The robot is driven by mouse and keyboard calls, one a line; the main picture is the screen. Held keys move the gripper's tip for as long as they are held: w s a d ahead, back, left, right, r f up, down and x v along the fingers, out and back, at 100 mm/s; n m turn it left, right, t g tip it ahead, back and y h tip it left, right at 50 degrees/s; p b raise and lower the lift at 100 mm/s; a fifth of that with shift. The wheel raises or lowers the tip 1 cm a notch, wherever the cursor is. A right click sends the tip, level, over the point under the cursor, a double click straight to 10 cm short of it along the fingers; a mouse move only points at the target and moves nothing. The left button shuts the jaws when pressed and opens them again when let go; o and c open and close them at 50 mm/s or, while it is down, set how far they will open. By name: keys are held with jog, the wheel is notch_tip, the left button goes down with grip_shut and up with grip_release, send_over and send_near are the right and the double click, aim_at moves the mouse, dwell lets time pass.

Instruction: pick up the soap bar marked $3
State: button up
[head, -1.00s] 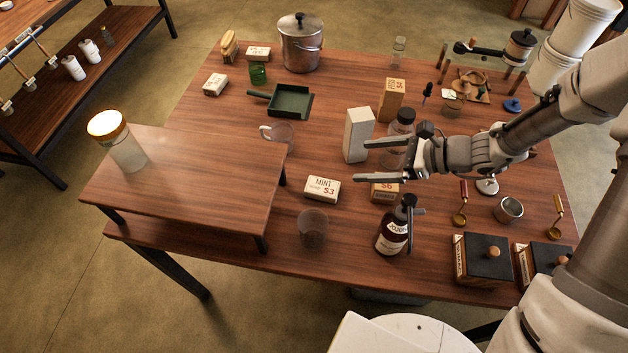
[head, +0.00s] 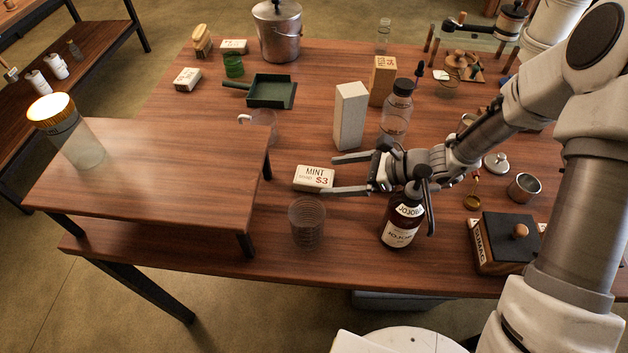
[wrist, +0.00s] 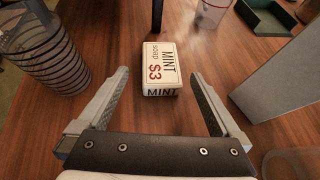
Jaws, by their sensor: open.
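The soap bar marked $3 (head: 314,178) is a cream block with "MINT" and a red "$3" on its top, lying flat on the wooden table. In the wrist view the soap bar (wrist: 160,68) lies ahead of the jaws, centred between them and just beyond the fingertips. My gripper (head: 333,175) is open and empty, with its two fingers pointing left toward the soap. In the wrist view my gripper (wrist: 162,85) shows both fingers spread wide, with bare table between them. I cannot tell its exact height above the table.
A ribbed clear cup (head: 307,222) stands near the soap, left of the jaws in the wrist view (wrist: 40,45). A tall pale box (head: 350,116) stands on the other side. A dark jojoba bottle (head: 402,222) stands close under my wrist. A raised wooden shelf (head: 160,165) is at left.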

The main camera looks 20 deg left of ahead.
aim_at(314, 176)
jog(key=x, duration=0.4)
jog(key=shift+s+a+b, duration=0.1)
jog(key=shift+a+b, duration=0.25)
jog(key=shift+r, duration=0.1)
jog(key=shift+c, duration=0.2)
jog(key=c, duration=1.5)
jog(key=shift+o, duration=0.2)
